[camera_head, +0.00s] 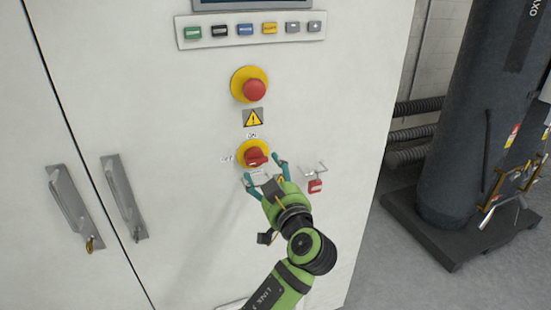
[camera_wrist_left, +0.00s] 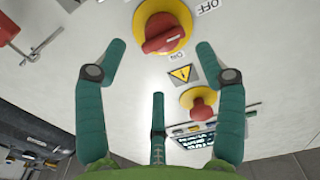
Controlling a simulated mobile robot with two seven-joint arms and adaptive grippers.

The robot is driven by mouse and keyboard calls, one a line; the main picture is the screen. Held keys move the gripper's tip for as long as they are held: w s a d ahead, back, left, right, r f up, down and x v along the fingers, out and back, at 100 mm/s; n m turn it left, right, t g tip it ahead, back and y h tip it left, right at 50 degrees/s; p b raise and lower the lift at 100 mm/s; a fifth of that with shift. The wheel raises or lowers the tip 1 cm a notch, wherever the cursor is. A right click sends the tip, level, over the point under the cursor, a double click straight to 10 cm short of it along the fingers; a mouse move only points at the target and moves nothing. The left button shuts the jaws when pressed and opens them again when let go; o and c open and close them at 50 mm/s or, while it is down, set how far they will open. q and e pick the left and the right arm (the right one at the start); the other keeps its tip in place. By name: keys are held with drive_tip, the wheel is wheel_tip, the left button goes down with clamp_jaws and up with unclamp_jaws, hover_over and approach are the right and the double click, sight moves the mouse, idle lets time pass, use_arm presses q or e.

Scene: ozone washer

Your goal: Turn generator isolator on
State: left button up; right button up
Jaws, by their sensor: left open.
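The generator isolator is a red rotary knob (camera_head: 257,157) on a round yellow plate (camera_head: 241,152) on the cabinet front, with ON printed above and OFF at its left. Its handle lies roughly crosswise, along the OFF side. In the left wrist view the red knob (camera_wrist_left: 163,33) is at the top, between and slightly beyond the fingertips. My left gripper (camera_head: 263,169) is open just in front of and below the knob, with fingers on either side. No finger clearly touches it. My right gripper is out of view.
A red emergency button (camera_head: 254,89) on a yellow base and a warning sign (camera_head: 253,118) are above the isolator. A red padlock (camera_head: 315,186) hangs on a hasp at its right. Two door handles (camera_head: 124,198) are at left. A dark cylinder (camera_head: 470,130) stands right.

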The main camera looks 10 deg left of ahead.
sight(257, 162)
use_arm(q)
drive_tip(key=p+x, duration=0.1)
drive_tip(key=x, duration=0.2)
drive_tip(key=p+x, duration=0.2)
drive_tip(key=x, duration=0.1)
drive_tip(key=shift+s+a+r, duration=0.1)
drive_tip(key=shift+a, duration=0.25)
drive_tip(key=shift+w+a, duration=0.15)
drive_tip(key=shift+w, duration=0.25)
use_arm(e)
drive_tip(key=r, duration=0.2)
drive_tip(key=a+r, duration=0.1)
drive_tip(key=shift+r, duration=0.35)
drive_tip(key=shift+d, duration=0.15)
use_arm(q)
drive_tip(key=shift+c, duration=0.8)
drive_tip(key=shift+s, duration=0.1)
drive_tip(key=c, duration=0.9)
